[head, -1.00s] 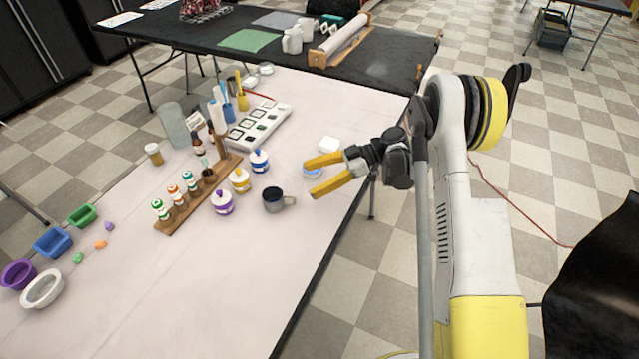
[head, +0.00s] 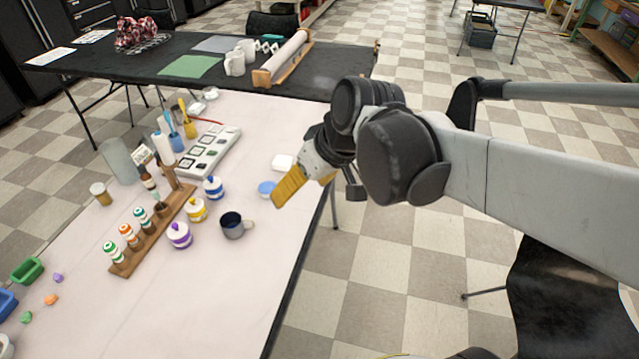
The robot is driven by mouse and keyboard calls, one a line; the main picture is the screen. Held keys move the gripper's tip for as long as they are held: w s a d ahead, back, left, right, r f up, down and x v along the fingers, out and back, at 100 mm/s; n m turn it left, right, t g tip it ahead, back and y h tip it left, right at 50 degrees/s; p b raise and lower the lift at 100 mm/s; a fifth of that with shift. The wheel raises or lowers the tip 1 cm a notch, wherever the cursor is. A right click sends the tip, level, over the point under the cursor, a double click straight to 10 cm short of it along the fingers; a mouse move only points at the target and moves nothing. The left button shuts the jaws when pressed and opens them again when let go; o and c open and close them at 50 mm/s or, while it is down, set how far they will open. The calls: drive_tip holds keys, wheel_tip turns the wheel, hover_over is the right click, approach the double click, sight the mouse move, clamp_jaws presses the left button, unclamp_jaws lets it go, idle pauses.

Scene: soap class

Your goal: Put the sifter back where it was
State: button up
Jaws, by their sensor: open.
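A dark grey metal cup with a side handle (head: 233,226) stands upright on the pale worktop (head: 215,300), near its right edge. It may be the sifter, but I cannot tell for sure from this view. My gripper (head: 294,187) is to the right of and beyond the cup in the picture, apart from it, over the worktop's right edge. Its yellow jaws are open with nothing seen in them. One finger is mostly hidden behind the wrist.
A wooden rack of small bottles (head: 150,240) and lidded jars (head: 196,210) stand left of the cup. A blue dish (head: 267,188) and a white block (head: 283,162) are close to my gripper.

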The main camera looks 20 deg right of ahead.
drive_tip(key=s+d+m+t+h, duration=0.2)
drive_tip(key=s+d+m, duration=0.1)
drive_tip(key=s, duration=0.5)
drive_tip(key=shift+s+d+f+h, duration=0.15)
drive_tip(key=shift+d+f+h, duration=0.1)
drive_tip(key=shift+d+h, duration=0.2)
idle(0.5)
